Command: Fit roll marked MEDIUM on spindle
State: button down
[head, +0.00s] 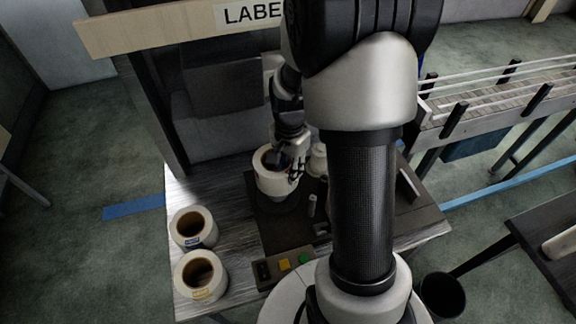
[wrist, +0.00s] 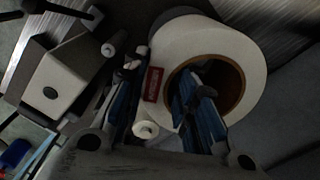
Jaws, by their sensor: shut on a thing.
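My gripper (head: 291,166) is shut on the roll's wall. In the wrist view one finger of my gripper (wrist: 166,84) is inside the core and the other is outside, near the red label. No spindle shows clearly; the roll may hide it. I cannot tell whether the roll rests on the plate.
Two other rolls stand at the table's left: one with a blue label (head: 193,228), one with yellow marking (head: 203,275). A control box (head: 285,267) with yellow and green buttons is at the front. A small upright post (head: 312,205) stands right of the roll.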

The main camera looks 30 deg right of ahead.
jog(key=shift+w+f+b, duration=0.1)
jog(key=shift+f+b, duration=2.95)
jog(key=shift+f, duration=1.2)
jog(key=c, duration=1.2)
grip_release()
jog(key=shift+f, duration=0.1)
notch_tip(320, 180, up, 12)
jog(key=shift+r, duration=0.1)
